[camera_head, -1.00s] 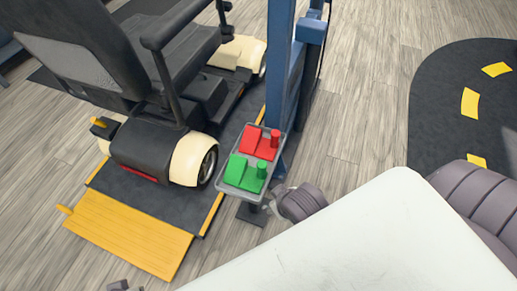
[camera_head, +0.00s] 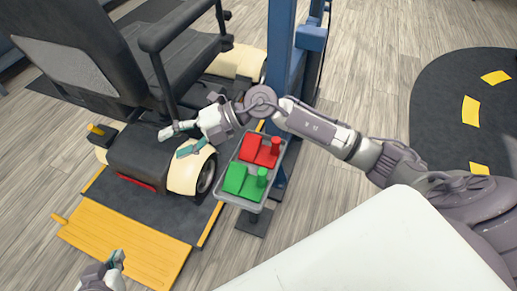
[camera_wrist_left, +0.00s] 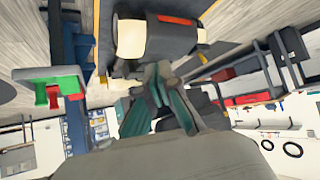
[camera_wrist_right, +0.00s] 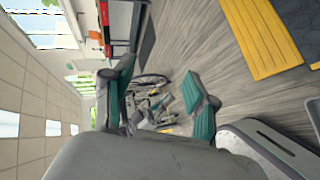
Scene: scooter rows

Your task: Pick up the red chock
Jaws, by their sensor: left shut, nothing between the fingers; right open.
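The red chock (camera_head: 258,150), with an upright red peg, sits in the far half of a small grey tray (camera_head: 229,197) on a stand. A green chock (camera_head: 243,182) sits in the near half. My right gripper (camera_head: 171,144) is open and empty, left of the tray and over the scooter's rear; its spread fingers also show in the right wrist view (camera_wrist_right: 160,74). My left gripper (camera_head: 118,259) is shut and empty at the bottom left, far from the tray. The left wrist view shows its closed fingers (camera_wrist_left: 160,95) and the red chock (camera_wrist_left: 72,97) partly hidden by the green one.
A black and cream scooter (camera_head: 135,158) stands on a dark platform with a yellow ramp (camera_head: 125,235), left of the tray. A blue post (camera_head: 283,85) rises just behind the tray. My white body top fills the bottom right. Open floor lies to the right.

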